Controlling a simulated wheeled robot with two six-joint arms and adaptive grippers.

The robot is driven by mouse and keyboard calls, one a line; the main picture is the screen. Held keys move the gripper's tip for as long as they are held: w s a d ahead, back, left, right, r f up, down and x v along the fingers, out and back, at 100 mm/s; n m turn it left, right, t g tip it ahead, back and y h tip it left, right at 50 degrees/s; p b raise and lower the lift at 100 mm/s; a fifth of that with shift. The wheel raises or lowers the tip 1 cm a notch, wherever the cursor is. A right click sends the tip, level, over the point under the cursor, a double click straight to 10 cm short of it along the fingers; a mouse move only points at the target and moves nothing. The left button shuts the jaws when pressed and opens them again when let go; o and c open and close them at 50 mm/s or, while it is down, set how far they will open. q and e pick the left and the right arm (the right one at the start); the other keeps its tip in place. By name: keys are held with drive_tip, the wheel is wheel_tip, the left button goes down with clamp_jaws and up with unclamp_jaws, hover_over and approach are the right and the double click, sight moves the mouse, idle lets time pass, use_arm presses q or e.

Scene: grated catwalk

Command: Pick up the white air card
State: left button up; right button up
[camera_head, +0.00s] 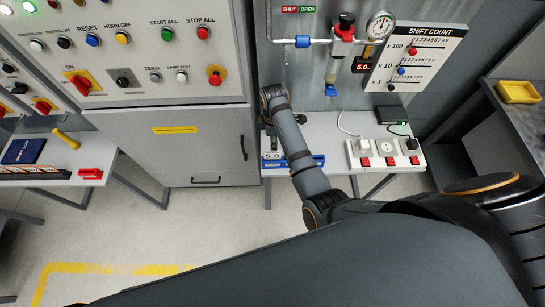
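A small white card marked "5.0" (272,156) stands at the left end of a blue holder (313,161) on the front edge of the light table below the gauge panel. I take it for the air card. An arm coming in from the right reaches over this table, and its link covers part of the holder. The small end part that I take for my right gripper (269,132) is just behind and above the card. Its fingers are too small and hidden to tell whether they are open or touch the card. My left gripper is not in view.
A white power strip (385,152) with red switches and plugs sits right on the table, with a black box (392,115) behind. A grey control cabinet (205,145) stands left. A gauge (381,24) and valve hang above. A yellow tray (519,92) is far right.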

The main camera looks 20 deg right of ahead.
sight(273, 157)
drive_tip(key=f, duration=0.3)
drive_tip(key=f+b, duration=0.1)
drive_tip(key=f, duration=0.5)
drive_tip(key=shift+w+a+f+b, duration=0.1)
drive_tip(key=shift+w+b, duration=0.15)
drive_tip(key=shift+b, duration=0.05)
drive_tip(key=shift+c, duration=0.5)
clamp_jaws()
